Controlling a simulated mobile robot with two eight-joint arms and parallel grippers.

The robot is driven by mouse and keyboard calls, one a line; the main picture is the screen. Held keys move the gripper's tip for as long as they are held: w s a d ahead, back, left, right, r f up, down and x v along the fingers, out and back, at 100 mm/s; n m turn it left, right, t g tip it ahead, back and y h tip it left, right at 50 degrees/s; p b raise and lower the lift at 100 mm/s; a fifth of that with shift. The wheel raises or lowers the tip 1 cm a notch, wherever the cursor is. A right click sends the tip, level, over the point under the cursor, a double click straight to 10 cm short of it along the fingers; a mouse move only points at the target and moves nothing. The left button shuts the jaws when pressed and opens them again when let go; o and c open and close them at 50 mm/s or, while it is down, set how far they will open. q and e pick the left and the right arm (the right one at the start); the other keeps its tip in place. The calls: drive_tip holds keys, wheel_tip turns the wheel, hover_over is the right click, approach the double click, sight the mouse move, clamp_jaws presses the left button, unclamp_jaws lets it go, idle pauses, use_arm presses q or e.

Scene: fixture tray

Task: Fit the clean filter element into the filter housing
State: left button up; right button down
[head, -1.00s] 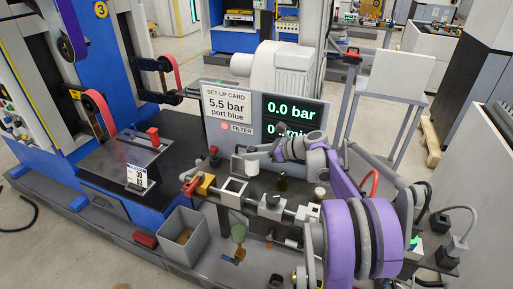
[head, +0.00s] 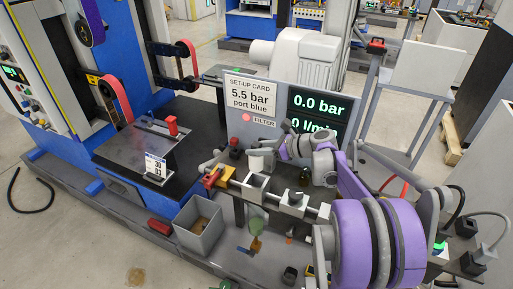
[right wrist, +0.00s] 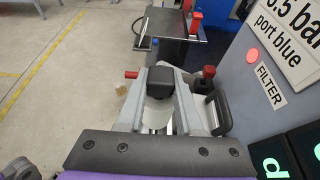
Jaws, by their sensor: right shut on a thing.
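My right gripper (right wrist: 160,78) is shut on a white cylinder, which I take for the clean filter element (right wrist: 156,116). In the head view the right gripper (head: 262,147) reaches in from the right, and the white element (head: 256,161) shows below its fingers. The element looks upright, just above a white square block (head: 254,186) on the pipe line, likely the filter housing. I cannot tell whether they touch. A dark block covers part of the element in the right wrist view. My left gripper is not in view.
A sign panel with a FILTER label (head: 264,122) and displays stands close behind the gripper. A yellow block with a red handle (head: 211,180) is left of the housing. A grey bin (head: 200,230) stands in front. A greenish bowl (head: 256,227) is below.

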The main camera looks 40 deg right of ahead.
sight(256, 161)
drive_tip(key=shift+f+b, duration=1.9)
drive_tip(key=shift+f, duration=0.9)
drive_tip(key=shift+f+b, duration=2.7)
drive_tip(key=shift+f, duration=1.4)
drive_tip(key=c, duration=0.5)
unclamp_jaws()
drive_tip(key=p+v, duration=0.1)
drive_tip(key=v, duration=0.9)
drive_tip(key=shift+s+d+r, duration=0.2)
drive_tip(key=shift+s, duration=0.05)
